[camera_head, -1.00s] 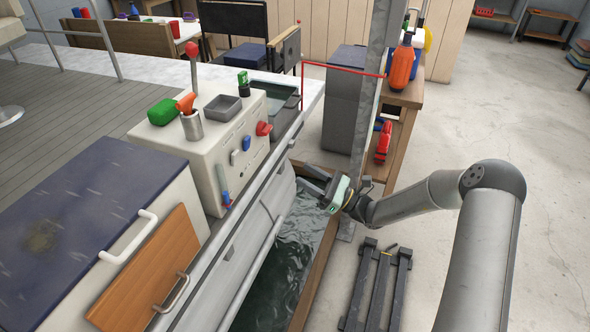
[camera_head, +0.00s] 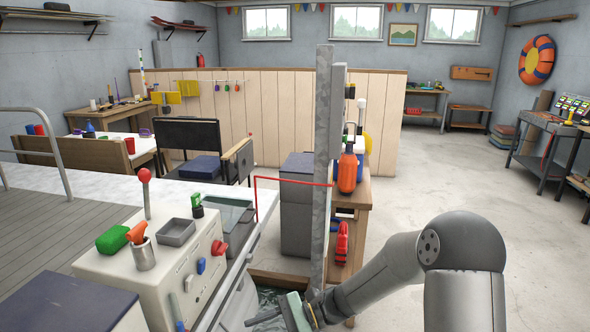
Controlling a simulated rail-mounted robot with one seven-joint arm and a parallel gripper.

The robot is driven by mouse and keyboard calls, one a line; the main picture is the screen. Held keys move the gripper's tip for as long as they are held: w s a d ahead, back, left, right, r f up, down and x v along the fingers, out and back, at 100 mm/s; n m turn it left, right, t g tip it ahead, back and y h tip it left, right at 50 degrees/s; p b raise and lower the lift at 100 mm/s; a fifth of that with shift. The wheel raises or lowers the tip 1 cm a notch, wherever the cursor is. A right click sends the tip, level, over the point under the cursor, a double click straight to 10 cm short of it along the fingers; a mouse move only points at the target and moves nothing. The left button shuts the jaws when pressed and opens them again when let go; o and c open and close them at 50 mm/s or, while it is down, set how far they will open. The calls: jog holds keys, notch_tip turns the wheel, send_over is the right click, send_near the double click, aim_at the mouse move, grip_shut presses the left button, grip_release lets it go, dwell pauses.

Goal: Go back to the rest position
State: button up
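My gripper (camera_head: 268,321) shows at the bottom middle, low beside the boat's side and over the strip of dark water (camera_head: 268,297). Its fingers point left and partly run together in this view, so I cannot tell how far apart they are. No held thing shows at them. My arm comes in from the lower right, bent at the elbow.
A grey metal post (camera_head: 322,170) stands close behind my gripper. The white console (camera_head: 160,280) with levers is to the left. A wooden shelf (camera_head: 358,190) holds an orange bottle (camera_head: 348,170). Open concrete floor (camera_head: 430,188) lies to the right.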

jog(key=s+d+r+n+t+h+p, duration=0.1)
jog(key=s+d+r+n+t+h, duration=0.1)
jog(key=s+d+r+n+h, duration=0.2)
jog(key=s+d+r+n+t+h+p, duration=0.2)
jog(key=s+d+n+h, duration=0.4)
jog(key=s+d+h, duration=0.4)
jog(key=s+d+r+t, duration=0.1)
jog(key=s+d+r, duration=0.1)
jog(key=s+d, duration=0.2)
jog(key=shift+s+d+n+h, duration=0.2)
jog(key=shift+d+n+h, duration=0.2)
jog(key=shift+d, duration=1.25)
